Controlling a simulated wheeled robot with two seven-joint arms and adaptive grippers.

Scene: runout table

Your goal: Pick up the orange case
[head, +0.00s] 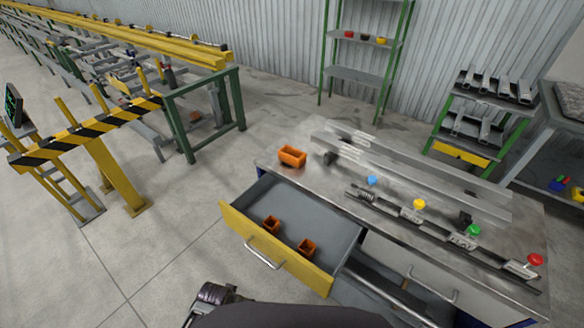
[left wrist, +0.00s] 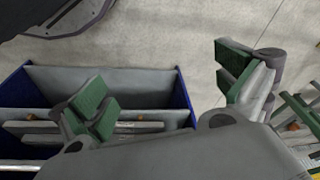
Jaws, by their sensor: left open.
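An orange open-topped case (head: 292,156) sits on the near left corner of the grey work table (head: 400,184). My right gripper is in neither view.
Rails and blocks with blue, yellow, green and red knobs (head: 535,260) take up the table's middle and right. A striped barrier (head: 90,130) and green frame (head: 205,110) stand left. Shelves (head: 362,75) stand behind. A blue-sided grey compartment (left wrist: 110,82) shows in the left wrist view.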

